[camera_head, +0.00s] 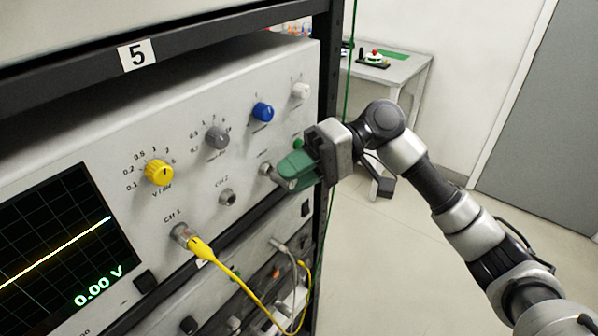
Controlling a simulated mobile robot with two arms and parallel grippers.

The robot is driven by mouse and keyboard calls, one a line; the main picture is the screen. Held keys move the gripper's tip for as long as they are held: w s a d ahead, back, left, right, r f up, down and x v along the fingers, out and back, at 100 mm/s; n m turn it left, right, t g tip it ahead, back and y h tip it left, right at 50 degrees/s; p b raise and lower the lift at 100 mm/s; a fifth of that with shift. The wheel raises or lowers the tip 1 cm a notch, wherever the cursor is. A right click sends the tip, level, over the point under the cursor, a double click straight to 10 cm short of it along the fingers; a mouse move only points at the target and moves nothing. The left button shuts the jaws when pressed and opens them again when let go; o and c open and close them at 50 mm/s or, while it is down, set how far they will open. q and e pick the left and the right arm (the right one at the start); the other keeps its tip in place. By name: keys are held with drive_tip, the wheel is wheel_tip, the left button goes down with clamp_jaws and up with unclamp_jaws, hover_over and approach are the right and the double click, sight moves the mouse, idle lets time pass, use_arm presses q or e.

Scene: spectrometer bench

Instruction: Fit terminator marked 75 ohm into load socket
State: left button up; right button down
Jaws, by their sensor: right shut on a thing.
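My right gripper (294,173) reaches in from the right to the front panel of the instrument. Its green fingers are shut on a small silver cylindrical piece (284,183), which looks like a terminator. Any marking on it cannot be read. A silver round socket (265,168) on the panel is just left of the fingertips. I cannot tell whether it is the load socket, or whether the held piece touches it. My left gripper is not in view.
The panel carries a yellow knob (159,173), a grey knob (216,138), a blue knob (263,112) and a CH 2 socket (227,197). A yellow cable (220,265) hangs from CH 1. A screen (60,240) reads 0.00 V. The floor to the right is clear.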

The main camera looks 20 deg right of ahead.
drive_tip(key=shift+w+a, duration=0.25)
drive_tip(key=shift+w, duration=0.05)
drive_tip(key=c, duration=0.9)
unclamp_jaws()
drive_tip(key=b+v, duration=0.2)
drive_tip(key=v, duration=0.9)
drive_tip(key=shift+b, duration=0.4)
drive_tip(key=shift+a, duration=0.1)
